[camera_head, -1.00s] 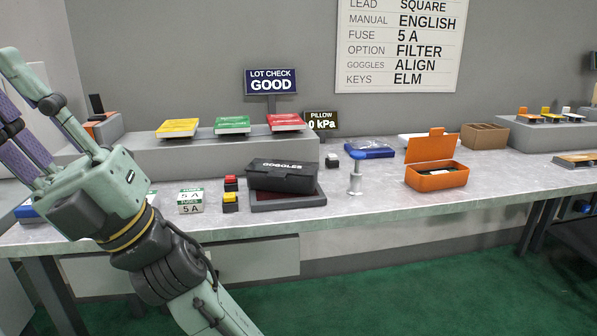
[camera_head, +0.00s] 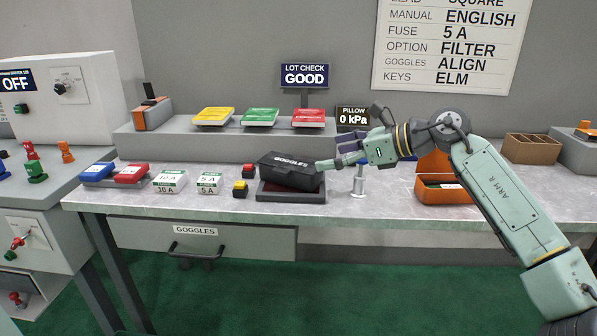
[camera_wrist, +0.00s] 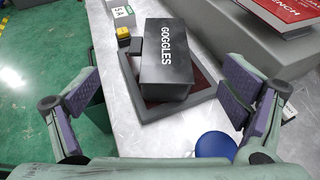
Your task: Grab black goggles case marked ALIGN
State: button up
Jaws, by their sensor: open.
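The black case (camera_head: 290,171) has white GOGGLES lettering and sits on a dark, raised-rim tray (camera_head: 292,196) on the bench. No ALIGN mark can be read on it. It also shows in the wrist view (camera_wrist: 165,75), in its tray (camera_wrist: 150,112). My gripper (camera_head: 334,153) is open and empty at the right end of the case. In the wrist view my gripper (camera_wrist: 160,90) has its purple-padded fingers spread wide, one on each side of the case. The case lies ahead of the fingers, apparently not gripped.
A blue-topped post (camera_wrist: 215,145) stands close to the right finger. Yellow and red buttons (camera_head: 240,188) stand left of the tray. An orange box (camera_head: 445,190) is behind my arm. The wall sign (camera_head: 450,45) reads GOGGLES ALIGN. A drawer (camera_head: 200,245) below is labelled GOGGLES.

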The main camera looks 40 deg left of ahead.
aim_at(288, 163)
jog(key=shift+o, duration=0.2)
jog(key=p+x, duration=0.1)
jog(key=x, duration=0.3)
jog(key=shift+s+a, duration=0.1)
jog(key=shift+a, duration=0.15)
jog(key=p+x, duration=0.2)
jog(key=x, duration=0.3)
jog(key=shift+s+a+f, duration=0.15)
jog(key=shift+a, duration=0.05)
jog(key=shift+a+f+p, duration=0.2)
jog(key=shift+p, duration=0.1)
jog(key=shift+c, duration=0.2)
jog(key=c, duration=2)
jog(key=shift+o, duration=0.2)
jog(key=shift+r, duration=0.1)
